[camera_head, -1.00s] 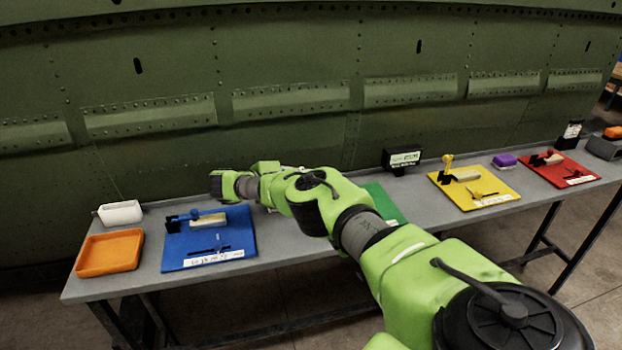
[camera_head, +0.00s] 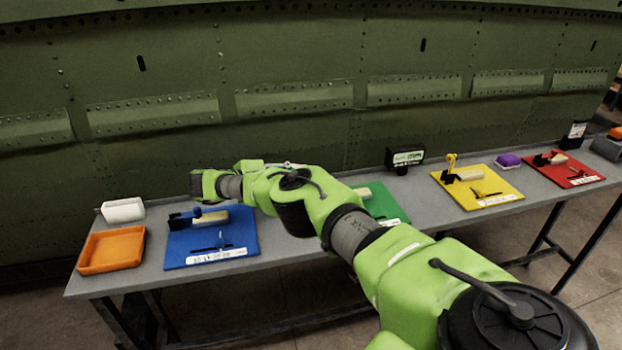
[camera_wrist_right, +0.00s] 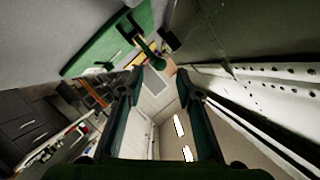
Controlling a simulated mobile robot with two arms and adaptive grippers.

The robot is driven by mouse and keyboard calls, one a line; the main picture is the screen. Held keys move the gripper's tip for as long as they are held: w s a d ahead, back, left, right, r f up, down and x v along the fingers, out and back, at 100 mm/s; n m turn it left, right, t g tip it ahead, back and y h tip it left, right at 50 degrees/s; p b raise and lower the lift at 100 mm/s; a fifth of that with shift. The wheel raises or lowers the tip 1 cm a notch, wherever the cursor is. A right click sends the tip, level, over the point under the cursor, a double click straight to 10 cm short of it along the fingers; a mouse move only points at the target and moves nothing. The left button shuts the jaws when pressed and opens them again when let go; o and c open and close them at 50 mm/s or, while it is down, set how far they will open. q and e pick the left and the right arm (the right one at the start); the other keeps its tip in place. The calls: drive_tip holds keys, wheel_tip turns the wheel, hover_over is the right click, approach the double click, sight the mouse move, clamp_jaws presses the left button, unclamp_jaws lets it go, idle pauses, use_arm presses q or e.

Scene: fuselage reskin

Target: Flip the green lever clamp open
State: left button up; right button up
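The green board (camera_head: 388,207) lies on the bench between the blue and yellow boards, mostly hidden behind my right arm in the head view. A pale block end shows at its left; its clamp is hidden there. In the right wrist view the green board (camera_wrist_right: 85,58) is tilted at upper left, with the green lever clamp (camera_wrist_right: 147,52) on it, a dark tip at its right. My right gripper (camera_wrist_right: 158,82) is open and empty, its fingers apart on either side of the view's middle. The clamp is beyond the fingertips, apart from them. My left gripper is out of view.
A blue board (camera_head: 240,240), yellow board (camera_head: 505,186) and red board (camera_head: 590,171) carry similar clamps. An orange tray (camera_head: 112,264) and white bin (camera_head: 123,210) stand at left. The green fuselage panel (camera_head: 300,50) rises behind the bench.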

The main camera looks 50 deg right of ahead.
drive_tip(key=v, duration=0.6)
drive_tip(key=shift+a, duration=0.35)
drive_tip(key=shift+w+r, duration=0.1)
